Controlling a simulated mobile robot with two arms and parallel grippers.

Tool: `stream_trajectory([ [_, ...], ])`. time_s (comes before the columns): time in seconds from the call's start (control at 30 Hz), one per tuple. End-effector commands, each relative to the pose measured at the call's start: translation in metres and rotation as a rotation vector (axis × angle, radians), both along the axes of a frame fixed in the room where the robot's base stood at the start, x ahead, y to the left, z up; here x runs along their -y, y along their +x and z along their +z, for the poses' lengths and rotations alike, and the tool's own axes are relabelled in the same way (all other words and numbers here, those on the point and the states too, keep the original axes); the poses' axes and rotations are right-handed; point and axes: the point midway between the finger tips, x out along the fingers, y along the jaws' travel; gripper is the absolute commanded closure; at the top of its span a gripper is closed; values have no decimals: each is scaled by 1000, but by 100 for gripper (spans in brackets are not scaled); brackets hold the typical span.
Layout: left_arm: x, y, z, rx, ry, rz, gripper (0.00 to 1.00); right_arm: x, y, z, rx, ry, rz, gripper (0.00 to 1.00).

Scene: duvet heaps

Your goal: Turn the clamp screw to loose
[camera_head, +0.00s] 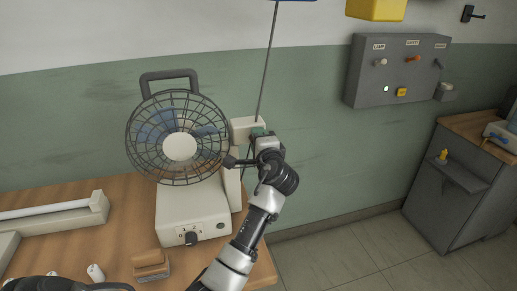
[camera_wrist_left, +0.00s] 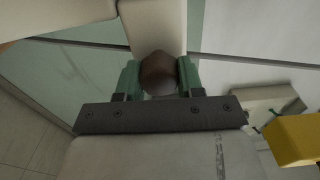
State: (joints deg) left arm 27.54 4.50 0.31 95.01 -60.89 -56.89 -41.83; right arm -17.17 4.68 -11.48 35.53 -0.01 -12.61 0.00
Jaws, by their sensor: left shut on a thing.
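A desk fan (camera_head: 180,147) with a round wire cage and a cream base (camera_head: 192,214) stands on the wooden worktop. A cream upright part (camera_head: 233,188) rises at its right side. My left gripper (camera_head: 260,135) is at the top of this part, right of the cage. In the left wrist view its green fingers (camera_wrist_left: 158,80) are shut on a rounded brown knob (camera_wrist_left: 158,70), apparently the clamp screw. The knob sits against a cream part (camera_wrist_left: 155,25). In the head view the knob is hidden by the gripper. My right gripper is not in view.
A thin dark rod (camera_head: 267,65) runs up close behind my gripper. A grey control box (camera_head: 370,85) hangs on the wall. The floor at right is clear.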

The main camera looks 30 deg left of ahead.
Motion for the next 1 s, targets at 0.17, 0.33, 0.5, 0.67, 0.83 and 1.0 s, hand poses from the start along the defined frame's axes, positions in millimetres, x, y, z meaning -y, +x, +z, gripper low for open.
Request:
stream_trajectory([
  [0.17,1,0,-6,129,-114,-1,86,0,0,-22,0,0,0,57],
  [0.33,1,0,-5,251,-219,-1,86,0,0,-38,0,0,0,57],
  [0.5,1,0,-4,366,-316,-1,86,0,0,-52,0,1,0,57],
  [0.67,0,0,-3,457,-395,0,86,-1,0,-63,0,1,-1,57],
  [0.83,0,0,-2,531,-459,0,86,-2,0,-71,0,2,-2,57],
  [1.0,0,0,-1,578,-498,0,86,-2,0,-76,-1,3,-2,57],
])
